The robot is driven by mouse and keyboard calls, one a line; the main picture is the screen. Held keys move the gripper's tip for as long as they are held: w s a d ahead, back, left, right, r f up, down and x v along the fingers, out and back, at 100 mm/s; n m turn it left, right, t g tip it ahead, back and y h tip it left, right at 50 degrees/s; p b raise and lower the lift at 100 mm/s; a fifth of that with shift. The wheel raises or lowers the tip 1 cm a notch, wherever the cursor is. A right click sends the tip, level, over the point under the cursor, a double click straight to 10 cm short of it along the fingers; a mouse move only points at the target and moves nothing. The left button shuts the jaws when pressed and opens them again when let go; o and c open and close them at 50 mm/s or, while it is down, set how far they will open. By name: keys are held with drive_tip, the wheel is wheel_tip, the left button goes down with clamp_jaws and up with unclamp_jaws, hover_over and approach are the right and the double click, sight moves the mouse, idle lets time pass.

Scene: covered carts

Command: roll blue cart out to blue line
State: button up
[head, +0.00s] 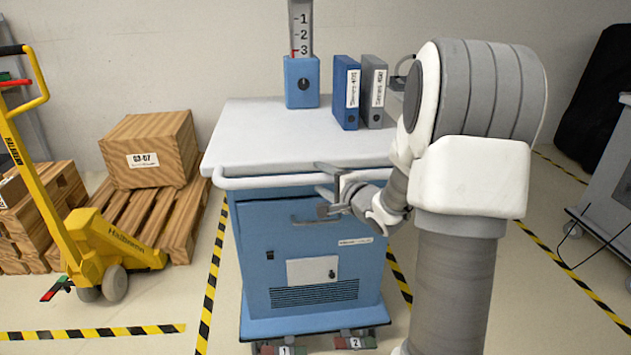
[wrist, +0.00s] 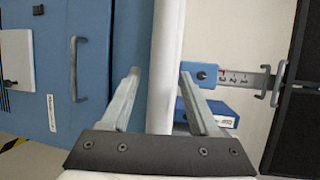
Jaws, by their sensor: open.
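The blue cart (head: 312,248) stands upright in the middle of the head view, under a white cover (head: 260,135). A white push rail (head: 262,182) runs along its near top edge. My gripper (head: 323,188) is at that rail, right of its middle. In the wrist view, the open fingers (wrist: 160,78) lie on either side of the white rail (wrist: 166,45), without visibly closing on it. At the cart's foot are two pedals, marked 1 (head: 285,350) and 2 (head: 355,342). No blue line shows in either view.
On the cover stand a blue box with a scale (head: 301,80), a blue binder (head: 346,92) and a grey binder (head: 373,90). A yellow pallet truck (head: 100,250) and wooden pallets (head: 150,215) are left. Another grey cart (head: 612,170) is right. Yellow-black tape (head: 212,275) borders the cart.

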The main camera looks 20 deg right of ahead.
drive_tip(key=shift+x, duration=1.65)
clamp_jaws()
